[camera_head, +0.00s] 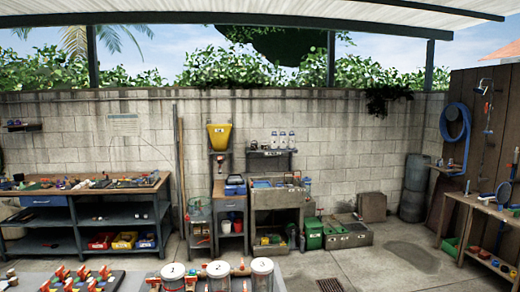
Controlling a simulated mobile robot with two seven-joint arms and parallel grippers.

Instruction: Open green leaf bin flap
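A small green bin (313,233) stands on the floor at the far wall, just right of the sink unit. It is the likeliest leaf bin, but its label is too small to read. Its top looks closed, though I cannot make out the flap clearly. Neither of my grippers shows in the head view.
A near table with numbered jars (219,275) fills the bottom foreground. A workbench (80,190) stands at left, the sink unit (279,197) at centre back, and a wooden bench (470,205) at right. The concrete floor (395,270) at centre right is open, with a drain grate (330,285).

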